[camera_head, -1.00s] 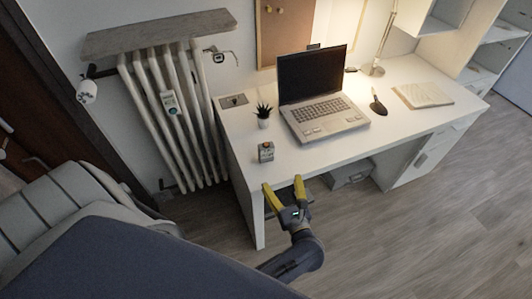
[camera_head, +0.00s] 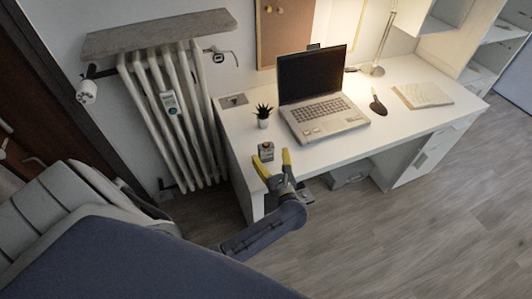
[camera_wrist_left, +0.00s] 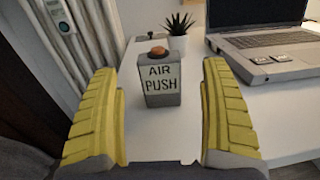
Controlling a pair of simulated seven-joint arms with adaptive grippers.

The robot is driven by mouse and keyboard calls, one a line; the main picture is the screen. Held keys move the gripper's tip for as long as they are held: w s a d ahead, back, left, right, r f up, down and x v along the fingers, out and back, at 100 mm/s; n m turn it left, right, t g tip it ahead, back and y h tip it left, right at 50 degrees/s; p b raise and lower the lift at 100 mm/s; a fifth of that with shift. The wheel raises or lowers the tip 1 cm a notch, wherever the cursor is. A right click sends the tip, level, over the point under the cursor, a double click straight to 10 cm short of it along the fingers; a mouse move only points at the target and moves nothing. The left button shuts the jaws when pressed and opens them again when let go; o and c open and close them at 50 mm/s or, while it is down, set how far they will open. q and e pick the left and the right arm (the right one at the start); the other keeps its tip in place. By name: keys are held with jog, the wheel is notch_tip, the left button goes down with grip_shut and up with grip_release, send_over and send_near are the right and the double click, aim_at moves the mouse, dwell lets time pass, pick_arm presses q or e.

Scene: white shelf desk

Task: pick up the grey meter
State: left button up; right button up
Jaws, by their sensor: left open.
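The grey meter (camera_head: 266,152) is a small upright grey box with a brown-orange knob on top, on the near left part of the desk. In the left wrist view the grey meter (camera_wrist_left: 161,88) carries a label reading AIR PUSH. My left gripper (camera_head: 271,157) has yellow fingers, is open and empty, and sits at the desk's front edge just on the near side of the meter. In the wrist view the meter appears between the two fingers, beyond them, with no visible contact. My right gripper is not in view.
On the white desk (camera_head: 340,150), a potted plant (camera_head: 263,118) stands behind the meter and an open laptop (camera_head: 325,112) to its right. A radiator (camera_head: 175,120) with a small device (camera_head: 169,102) on it is at left.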

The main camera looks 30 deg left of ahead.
aim_at(267, 151)
pick_arm(q)
jog(key=shift+x, duration=2.6)
jog(key=shift+f, duration=0.15)
jog(key=c, duration=1.3)
